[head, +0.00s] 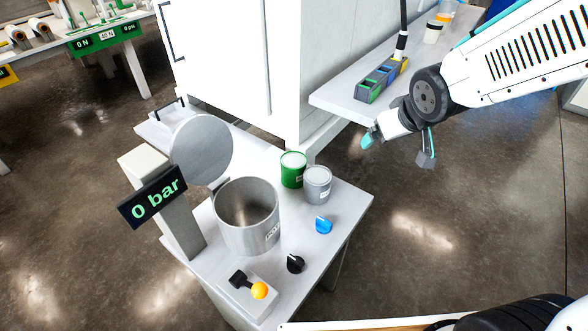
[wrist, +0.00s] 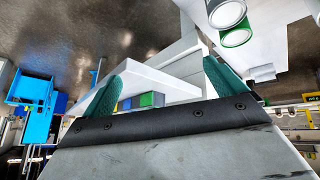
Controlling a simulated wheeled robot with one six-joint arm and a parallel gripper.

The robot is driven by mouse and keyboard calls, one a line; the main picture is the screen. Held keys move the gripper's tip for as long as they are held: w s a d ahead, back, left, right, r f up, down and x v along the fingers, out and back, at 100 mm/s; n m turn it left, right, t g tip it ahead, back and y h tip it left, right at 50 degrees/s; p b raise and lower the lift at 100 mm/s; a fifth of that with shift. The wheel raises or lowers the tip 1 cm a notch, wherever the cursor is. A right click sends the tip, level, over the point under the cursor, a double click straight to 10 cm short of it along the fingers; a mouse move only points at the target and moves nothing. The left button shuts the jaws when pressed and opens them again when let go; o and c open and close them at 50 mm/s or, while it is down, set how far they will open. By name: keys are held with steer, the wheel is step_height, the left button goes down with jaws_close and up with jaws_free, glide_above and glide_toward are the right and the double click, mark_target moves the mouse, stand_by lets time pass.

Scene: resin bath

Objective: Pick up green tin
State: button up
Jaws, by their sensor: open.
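The green tin (head: 292,176) stands upright on the white table, with a pale top. A grey tin (head: 318,186) stands right beside it, in front and to its right. My gripper (head: 398,150) is in the air to the right of both tins, open and empty, well apart from them. In the wrist view the two fingers of my gripper (wrist: 165,82) are spread with nothing between them. The green tin (wrist: 236,39) and the grey tin (wrist: 227,14) show at the top right there, partly cut off by the frame or overlapping.
A metal pot (head: 247,228) with its round lid (head: 202,152) raised stands left of the tins, by a "0 bar" display (head: 153,202). A blue knob (head: 323,226), black knob (head: 295,264) and orange-tipped lever (head: 258,290) are in front. A shelf holds a coloured block (head: 381,79).

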steer(key=w+a+f+n+t+y, duration=0.2)
steer(key=w+a+f+n+y, duration=0.1)
steer(key=w+a+f, duration=0.4)
steer(key=n+y, duration=0.2)
steer(key=y, duration=0.3)
glide_toward(295, 160)
steer(key=shift+w+a+f+t, duration=0.15)
steer(key=shift+w+a+f, duration=0.05)
steer(key=shift+w+a, duration=0.25)
steer(key=shift+w+a+f+t, duration=0.15)
steer(key=shift+w+a+f, duration=0.15)
steer(key=shift+a, duration=0.25)
steer(key=shift+w+a+f, duration=0.15)
steer(key=shift+a+f, duration=0.05)
steer(key=shift+a, duration=0.1)
steer(key=x, duration=0.7)
steer(key=shift+d+f, duration=0.2)
steer(key=shift+f, duration=0.15)
steer(key=shift+w, duration=0.1)
steer(key=c, duration=1.4)
